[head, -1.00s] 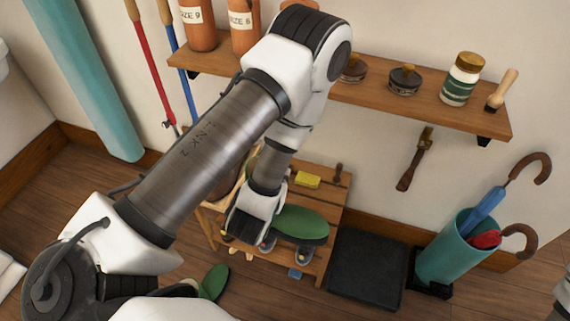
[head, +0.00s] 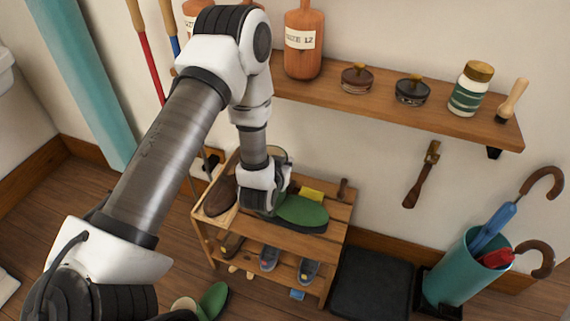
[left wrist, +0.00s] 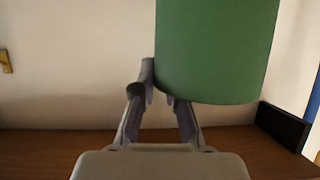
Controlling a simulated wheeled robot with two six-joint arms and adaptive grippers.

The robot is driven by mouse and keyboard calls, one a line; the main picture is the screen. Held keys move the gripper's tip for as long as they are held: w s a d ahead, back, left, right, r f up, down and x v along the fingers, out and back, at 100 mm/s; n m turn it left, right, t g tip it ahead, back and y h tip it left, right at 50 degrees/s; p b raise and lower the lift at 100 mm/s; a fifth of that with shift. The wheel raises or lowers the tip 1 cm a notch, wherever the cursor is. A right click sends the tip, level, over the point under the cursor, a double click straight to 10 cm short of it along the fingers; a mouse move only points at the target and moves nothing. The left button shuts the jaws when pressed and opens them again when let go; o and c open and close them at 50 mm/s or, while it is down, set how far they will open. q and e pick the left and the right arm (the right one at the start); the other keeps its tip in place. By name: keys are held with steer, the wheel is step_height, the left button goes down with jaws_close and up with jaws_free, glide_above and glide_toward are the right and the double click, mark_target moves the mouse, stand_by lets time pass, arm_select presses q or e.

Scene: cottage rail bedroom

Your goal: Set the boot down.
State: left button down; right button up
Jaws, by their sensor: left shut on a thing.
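My left gripper (head: 262,190) is shut on a green boot (head: 303,213), over the top of a wooden shoe rack (head: 333,235). The boot looks upright, its toe pointing right and its shaft partly hidden behind my gripper. I cannot tell whether its sole touches the rack top. In the left wrist view the boot (left wrist: 215,50) is a large green shape at the fingertips (left wrist: 160,95). Another green boot (head: 214,300) is on the floor at the bottom, partly hidden by my arm. My right gripper is not in view.
A brown shoe (head: 220,196) and a yellow block (head: 311,195) are on the rack top, close to the held boot. Small shoes (head: 309,270) sit lower. A wall shelf (head: 440,120) runs above. A black mat (head: 372,284) and umbrella stand (head: 458,272) are to the right.

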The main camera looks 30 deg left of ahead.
arm_select(q)
steer(key=shift+s+d+f, duration=0.1)
steer(key=shift+f, duration=0.05)
steer(key=c, duration=1.2)
jaws_free()
steer(key=shift+f, duration=0.15)
steer(key=shift+d, duration=0.1)
